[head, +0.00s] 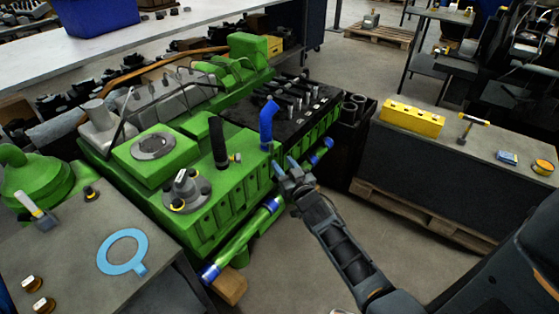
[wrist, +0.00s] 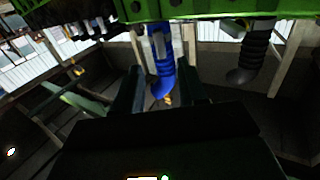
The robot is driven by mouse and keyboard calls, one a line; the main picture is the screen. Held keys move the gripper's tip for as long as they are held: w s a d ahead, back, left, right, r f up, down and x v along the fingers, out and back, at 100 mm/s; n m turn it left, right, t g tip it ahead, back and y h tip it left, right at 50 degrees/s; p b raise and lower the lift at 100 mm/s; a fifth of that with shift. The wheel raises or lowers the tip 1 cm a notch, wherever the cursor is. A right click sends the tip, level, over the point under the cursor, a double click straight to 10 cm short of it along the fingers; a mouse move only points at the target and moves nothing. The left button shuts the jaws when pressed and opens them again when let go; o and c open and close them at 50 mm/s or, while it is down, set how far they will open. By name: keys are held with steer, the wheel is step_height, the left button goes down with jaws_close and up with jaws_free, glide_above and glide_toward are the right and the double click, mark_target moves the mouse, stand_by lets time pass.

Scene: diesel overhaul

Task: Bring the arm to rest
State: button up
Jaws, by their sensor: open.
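My arm reaches in from the lower right of the head view. My gripper (head: 284,168) is open beside the right edge of the green engine (head: 222,192), close to the foot of an upright blue hose (head: 267,125). In the wrist view, both fingers of my gripper (wrist: 160,92) show with a gap between them. The blue hose (wrist: 162,62) appears in line with that gap, beyond the fingers. I cannot tell whether a finger touches it. Nothing is seen held.
A black hose (head: 218,143) stands on the engine left of the blue one. A green tube with blue ends (head: 243,235) runs along the engine's near side. A workbench (head: 470,150) with a yellow block (head: 411,117) stands right. Floor between engine and bench is open.

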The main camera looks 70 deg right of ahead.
steer(key=shift+s+a, duration=0.2)
steer(key=shift+a, duration=0.05)
stand_by(0.4)
steer(key=s+a+r+n+t+y, duration=0.1)
steer(key=s+a+n+y, duration=0.2)
steer(key=a, duration=0.9)
steer(key=s+a+r+n+t+y, duration=0.1)
steer(key=s+a+r+n+y, duration=0.15)
steer(key=s+a, duration=0.65)
steer(key=s+a+r+n+y, duration=0.1)
steer(key=s+a+r+y, duration=0.2)
steer(key=s+a+r, duration=0.2)
steer(key=s+a+r+n+y, duration=0.2)
steer(key=s+a+r, duration=0.3)
steer(key=a+r, duration=0.4)
steer(key=shift+a+r+y, duration=0.25)
steer(key=shift+a+y, duration=0.6)
steer(key=shift+a, duration=0.4)
